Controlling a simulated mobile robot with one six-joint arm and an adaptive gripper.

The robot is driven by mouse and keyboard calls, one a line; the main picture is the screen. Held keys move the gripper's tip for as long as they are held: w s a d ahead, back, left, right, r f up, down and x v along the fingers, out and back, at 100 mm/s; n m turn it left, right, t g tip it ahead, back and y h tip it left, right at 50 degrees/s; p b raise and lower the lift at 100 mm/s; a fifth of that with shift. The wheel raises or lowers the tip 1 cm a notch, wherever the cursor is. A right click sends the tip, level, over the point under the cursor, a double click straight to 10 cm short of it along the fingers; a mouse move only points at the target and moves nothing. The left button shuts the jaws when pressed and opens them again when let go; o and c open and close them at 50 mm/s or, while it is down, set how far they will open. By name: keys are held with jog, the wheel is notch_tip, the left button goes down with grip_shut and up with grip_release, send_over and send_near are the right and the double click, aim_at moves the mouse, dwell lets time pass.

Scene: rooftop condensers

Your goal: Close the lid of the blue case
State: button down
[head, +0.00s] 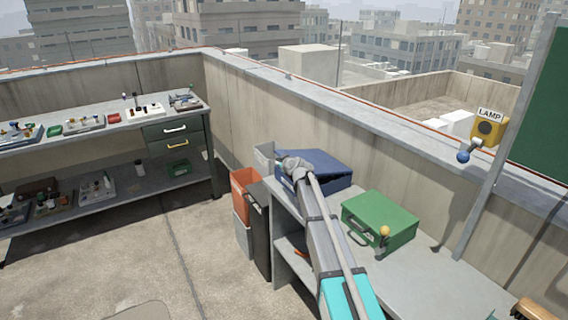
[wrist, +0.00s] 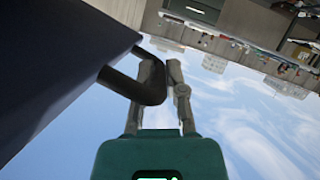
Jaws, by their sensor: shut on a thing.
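The blue case (head: 332,165) stands on the grey bench against the parapet. Its top looks slanted, but my arm covers part of its front, so I cannot tell how far open the lid is. In the wrist view its dark blue panel (wrist: 60,60) fills the left side, with a black handle (wrist: 120,83) standing out from it. My gripper (wrist: 165,75) has its fingers closed at the end of this handle. In the head view my gripper (head: 293,168) is at the left front side of the case.
A green case (head: 385,218) and a yellow-knobbed lever (head: 384,233) are on the bench right of my arm. A yellow lamp box (head: 487,130) and blue knob (head: 463,157) are at the right. Orange (head: 243,183) and dark (head: 257,225) bins stand left of the bench. The left floor is clear.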

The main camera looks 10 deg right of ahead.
jog(key=c, duration=0.7)
grip_release()
jog(key=shift+w+f, duration=0.15)
jog(key=shift+w, duration=0.1)
jog(key=shift+s, duration=0.15)
jog(key=p+v, duration=0.5)
jog(key=v, duration=1.1)
jog(key=shift+a, duration=0.35)
dwell(0.5)
jog(key=shift+s+f, duration=0.1)
dwell(0.5)
